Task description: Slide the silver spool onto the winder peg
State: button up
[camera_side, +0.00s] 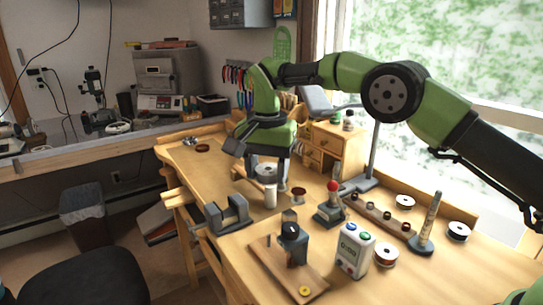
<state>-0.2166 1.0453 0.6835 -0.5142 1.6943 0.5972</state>
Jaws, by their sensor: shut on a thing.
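My gripper (267,165) points down over the middle of the wooden bench and is shut on a silver spool (266,171). The spool is partly hidden between the dark fingers. A small pale cylinder (270,195) shows just below it; I cannot tell whether they touch. The winder appears to be the blue-grey block (292,247) with a dark top, on a wooden board (268,262) nearer the camera. Its peg is too small to tell clearly. The spool is above and behind this block, apart from it.
A grey vise (228,214) stands at the bench's left edge. A red-knobbed device (331,207), a white button box (354,250), a wooden rack (378,215) and a tapered post (427,228) crowd the right. Several other spools lie around, one dark-topped (299,192) near my gripper.

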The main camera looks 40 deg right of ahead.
notch_tip(320, 180, down, 13)
jog(key=shift+r, duration=0.1)
dwell(0.6)
jog(key=shift+f, duration=0.2)
dwell(0.5)
